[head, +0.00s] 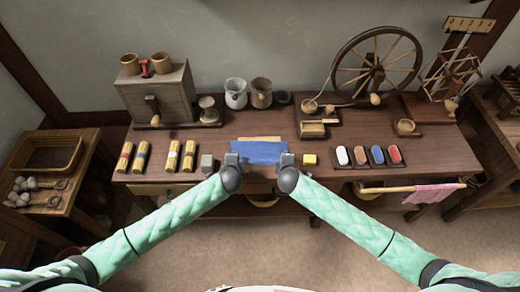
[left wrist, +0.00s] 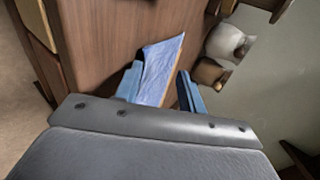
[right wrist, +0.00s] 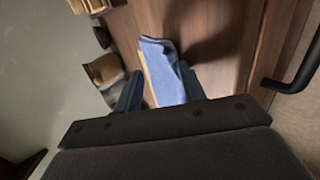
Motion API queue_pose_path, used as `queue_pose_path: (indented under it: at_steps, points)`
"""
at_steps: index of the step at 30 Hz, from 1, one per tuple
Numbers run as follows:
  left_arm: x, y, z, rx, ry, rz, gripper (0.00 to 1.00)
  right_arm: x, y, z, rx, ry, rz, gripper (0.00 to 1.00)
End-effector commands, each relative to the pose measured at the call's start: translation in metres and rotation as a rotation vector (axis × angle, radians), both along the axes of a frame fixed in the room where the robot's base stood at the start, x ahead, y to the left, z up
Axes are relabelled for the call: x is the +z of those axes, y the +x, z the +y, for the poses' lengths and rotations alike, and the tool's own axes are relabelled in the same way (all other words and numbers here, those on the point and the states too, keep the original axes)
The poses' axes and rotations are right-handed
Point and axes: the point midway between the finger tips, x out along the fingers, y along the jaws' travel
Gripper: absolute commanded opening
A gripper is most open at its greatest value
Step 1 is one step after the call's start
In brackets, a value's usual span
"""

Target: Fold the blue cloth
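The blue cloth (head: 259,153) lies near the front middle of the wooden table, with a thin tan strip along its far edge. It also shows in the left wrist view (left wrist: 158,68) and the right wrist view (right wrist: 163,72). My left gripper (head: 232,159) is at the cloth's left end, and my right gripper (head: 287,159) is at its right end. In both wrist views the fingers stand apart, with part of the cloth seen between them. I cannot tell whether the fingertips touch the cloth.
A grey block (head: 207,163) lies left of my left gripper and a yellow block (head: 310,159) right of my right gripper. Several coloured pieces (head: 377,155) lie at the right. Jugs (head: 236,94) and a spinning wheel (head: 376,65) stand behind. A pink cloth (head: 433,193) hangs on a front rail.

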Motion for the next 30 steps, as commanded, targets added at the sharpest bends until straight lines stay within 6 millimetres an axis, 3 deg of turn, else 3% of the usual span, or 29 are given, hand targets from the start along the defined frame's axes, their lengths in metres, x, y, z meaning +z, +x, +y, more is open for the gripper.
queue_pose_path:
  at_steps: [21,30]
  points:
    - [0.076,-0.05,0.0,-0.001,-0.001,-0.001,0.4,0.075,-0.051,0.0,0.002,0.001,0.0,0.4]
    - [0.085,-0.058,0.0,0.0,0.0,0.0,0.4,0.085,-0.058,0.0,0.0,0.0,0.0,0.4]
